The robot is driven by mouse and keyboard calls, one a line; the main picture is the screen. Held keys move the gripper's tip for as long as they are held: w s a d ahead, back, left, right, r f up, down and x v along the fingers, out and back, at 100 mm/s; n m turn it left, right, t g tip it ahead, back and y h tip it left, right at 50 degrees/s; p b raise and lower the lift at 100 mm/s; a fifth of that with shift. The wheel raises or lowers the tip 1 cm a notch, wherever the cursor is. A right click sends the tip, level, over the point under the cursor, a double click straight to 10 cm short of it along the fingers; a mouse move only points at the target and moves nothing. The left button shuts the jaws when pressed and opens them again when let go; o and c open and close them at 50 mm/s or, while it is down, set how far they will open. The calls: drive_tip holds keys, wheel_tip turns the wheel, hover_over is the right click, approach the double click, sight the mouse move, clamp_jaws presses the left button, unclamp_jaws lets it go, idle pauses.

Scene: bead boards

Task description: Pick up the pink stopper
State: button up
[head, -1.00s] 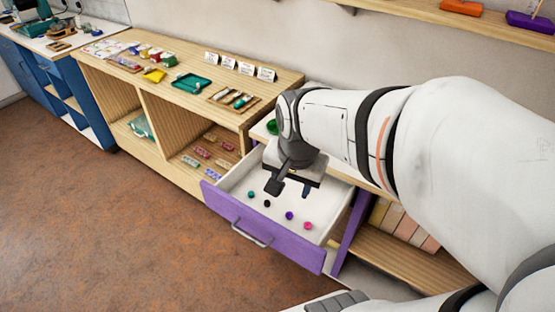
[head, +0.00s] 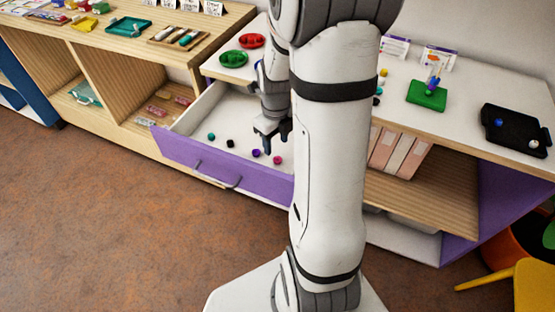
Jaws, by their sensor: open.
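The pink stopper (head: 277,160) is a small round piece on the white floor of the open purple drawer (head: 198,164), near its front right. My gripper (head: 270,142) is open and points down into the drawer, just above and slightly left of the pink stopper in the picture. I see nothing between its fingers. A purple stopper (head: 255,153) lies close by on the left. A black one (head: 230,143) and a teal one (head: 211,136) lie farther left. My arm hides the right end of the drawer.
A green dish (head: 233,59) and a red dish (head: 252,41) stand on the white top behind the drawer. A green board with a peg (head: 427,94) and a black tray (head: 512,128) are on the right. The brown floor in front is clear.

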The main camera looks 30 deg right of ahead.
sight(277, 161)
drive_tip(key=f, duration=0.6)
drive_tip(key=shift+d+f+b, duration=0.25)
drive_tip(key=shift+f+b, duration=0.05)
drive_tip(key=shift+b, duration=0.05)
drive_tip(key=c, duration=1)
